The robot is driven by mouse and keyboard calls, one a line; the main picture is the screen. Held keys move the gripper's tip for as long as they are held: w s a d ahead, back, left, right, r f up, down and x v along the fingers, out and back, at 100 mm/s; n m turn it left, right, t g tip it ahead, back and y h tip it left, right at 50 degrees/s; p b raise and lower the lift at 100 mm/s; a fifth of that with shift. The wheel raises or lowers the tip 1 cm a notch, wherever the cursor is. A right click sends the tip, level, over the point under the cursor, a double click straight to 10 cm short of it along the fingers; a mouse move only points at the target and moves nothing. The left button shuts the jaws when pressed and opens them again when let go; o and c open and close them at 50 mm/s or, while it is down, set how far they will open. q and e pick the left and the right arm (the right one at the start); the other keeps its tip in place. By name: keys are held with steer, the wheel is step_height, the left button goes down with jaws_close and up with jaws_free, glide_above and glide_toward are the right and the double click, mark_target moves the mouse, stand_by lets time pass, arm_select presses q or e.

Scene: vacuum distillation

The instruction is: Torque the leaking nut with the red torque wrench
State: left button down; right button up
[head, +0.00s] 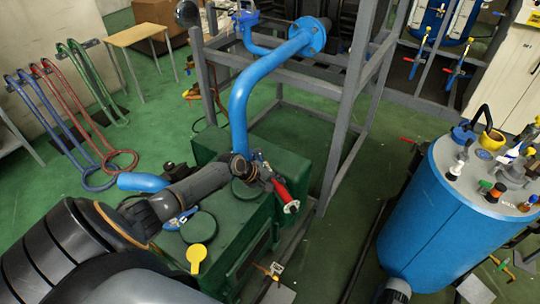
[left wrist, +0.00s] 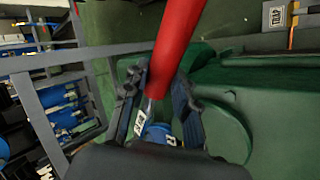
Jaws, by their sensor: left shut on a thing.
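My left gripper (head: 258,173) reaches over the green pump housing (head: 262,215), beside the foot of the tall blue pipe (head: 240,110). It is shut on the red torque wrench (head: 281,189), which slants down to the right with a pale metal end (head: 291,207). In the left wrist view the red wrench (left wrist: 178,38) runs between the fingers (left wrist: 163,100). The leaking nut cannot be made out; my gripper hides the pipe joint. My right gripper is not in view.
A yellow disc-shaped tag (head: 196,255) stands at the housing's front. A grey frame (head: 345,120) rises behind it. A blue drum (head: 440,215) with fittings on top stands at the right. Coloured hose loops (head: 95,110) stand at the left. Green floor is open between.

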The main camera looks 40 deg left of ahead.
arm_select(q)
steer(key=p, duration=0.1)
steer(key=w+n+p, duration=0.1)
steer(key=w+d+y+p, duration=0.1)
steer(key=shift+w+r+n+t, duration=0.25)
steer(key=shift+r+n+t, duration=0.05)
steer(key=shift+r, duration=0.05)
steer(key=w+n+y+b, duration=0.4)
steer(key=w+n+y, duration=0.2)
steer(key=w, duration=0.7)
steer(key=n, duration=0.2)
steer(key=shift+a+f+n+g, duration=0.15)
steer(key=shift+f+n+g, duration=0.1)
steer(key=shift+n+g, duration=0.15)
